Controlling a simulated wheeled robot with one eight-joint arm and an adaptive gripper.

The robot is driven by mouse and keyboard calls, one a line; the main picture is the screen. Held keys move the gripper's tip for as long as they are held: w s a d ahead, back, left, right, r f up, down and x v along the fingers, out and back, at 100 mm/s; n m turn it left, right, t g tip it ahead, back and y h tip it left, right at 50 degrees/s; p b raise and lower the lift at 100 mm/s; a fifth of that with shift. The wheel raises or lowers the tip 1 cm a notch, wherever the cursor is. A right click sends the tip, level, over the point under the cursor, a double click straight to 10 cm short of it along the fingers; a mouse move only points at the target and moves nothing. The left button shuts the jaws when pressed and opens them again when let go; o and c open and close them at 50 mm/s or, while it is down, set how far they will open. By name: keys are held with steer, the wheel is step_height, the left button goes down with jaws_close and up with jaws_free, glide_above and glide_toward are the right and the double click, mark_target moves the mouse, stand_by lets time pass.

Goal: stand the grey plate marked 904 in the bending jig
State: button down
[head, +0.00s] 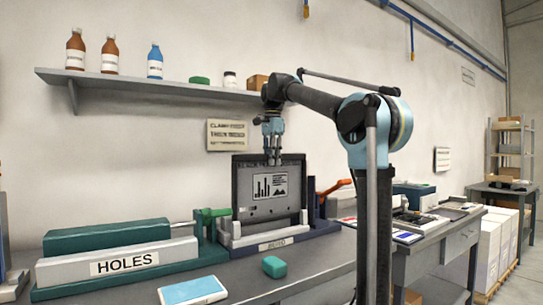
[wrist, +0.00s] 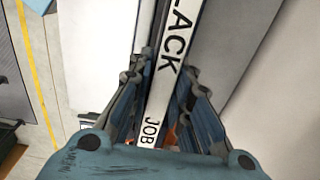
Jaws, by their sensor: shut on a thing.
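A dark grey plate (head: 241,190) with a printed chart picture stands upright in the head view. Its number cannot be read. My gripper (head: 273,158) is above it, shut on its top edge. In the wrist view my gripper (wrist: 155,90) has its fingers on both sides of a thin white strip (wrist: 165,75) lettered "LACK" and "JOB". The plate's lower edge is at the navy bending jig (head: 322,227), behind its pale front bar and label. I cannot tell whether the plate rests on the jig's bottom or hangs just above it. The jig has an orange lever (head: 335,188) at right.
A green punch labelled HOLES (head: 125,266) stands at left, its green lever (head: 212,213) close to the plate. A teal block (head: 273,266) and a blue-and-white box (head: 192,290) lie at the bench front. A shelf (head: 130,80) with bottles hangs above.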

steer(key=shift+f, duration=2.5)
steer(key=shift+s+f, duration=0.1)
steer(key=shift+f, duration=0.25)
steer(key=c, duration=1.4)
jaws_free()
steer(key=shift+o, duration=0.2)
step_height(320, 180, up, 12)
steer(key=shift+d+f, duration=0.1)
steer(key=shift+r, duration=2.55)
